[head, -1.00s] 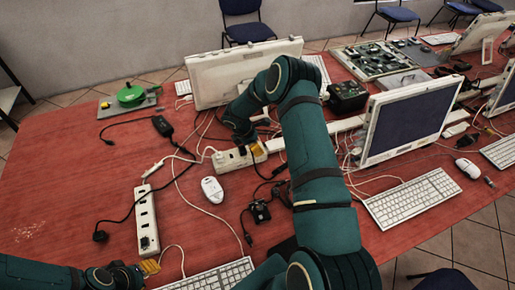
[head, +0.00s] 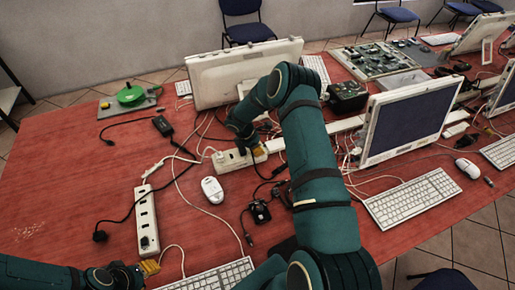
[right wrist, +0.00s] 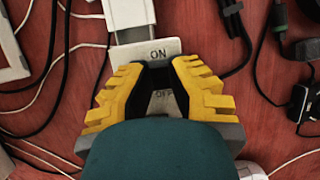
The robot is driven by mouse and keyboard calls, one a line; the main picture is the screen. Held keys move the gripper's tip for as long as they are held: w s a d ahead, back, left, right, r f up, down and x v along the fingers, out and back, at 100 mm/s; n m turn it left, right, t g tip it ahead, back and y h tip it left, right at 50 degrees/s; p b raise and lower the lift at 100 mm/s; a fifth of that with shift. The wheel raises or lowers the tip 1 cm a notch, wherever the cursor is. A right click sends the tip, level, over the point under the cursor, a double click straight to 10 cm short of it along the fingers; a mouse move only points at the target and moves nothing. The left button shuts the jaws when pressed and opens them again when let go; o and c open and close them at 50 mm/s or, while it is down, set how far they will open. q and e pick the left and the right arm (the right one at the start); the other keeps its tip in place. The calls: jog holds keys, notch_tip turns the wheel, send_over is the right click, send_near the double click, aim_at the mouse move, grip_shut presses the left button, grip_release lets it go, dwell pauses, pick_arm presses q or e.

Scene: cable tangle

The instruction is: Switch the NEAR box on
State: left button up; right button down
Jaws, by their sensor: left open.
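Two white power strips lie on the red table. One (head: 146,225) is at the left, running toward me, with several dark sockets. The other (head: 226,162) is farther back. No NEAR label can be read. My right gripper (head: 253,151) is at the farther strip, largely behind my arm. In the right wrist view, its yellow fingers (right wrist: 160,73) come together over a pale switch plate (right wrist: 135,54) marked ON above and OFF below. The switch itself is hidden by the fingertips. My left gripper (head: 148,267) is open and empty, beside the near end of the left strip.
White and black cables cross the table around both strips. A white mouse (head: 212,190) lies between them and a black adapter (head: 260,212) sits nearby. A monitor (head: 408,120) and keyboard (head: 411,198) stand at right. The far left of the table is mostly clear.

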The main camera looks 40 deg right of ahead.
jog(key=shift+s+d+f+y, duration=0.15)
jog(key=shift+d+y, duration=0.05)
jog(key=shift+y, duration=0.4)
jog(key=shift+d+t+y+b, duration=0.15)
jog(key=shift+t+y+b, duration=0.3)
jog(key=shift+y, duration=0.55)
jog(key=c, duration=0.9)
grip_release()
jog(key=shift+o, duration=0.2)
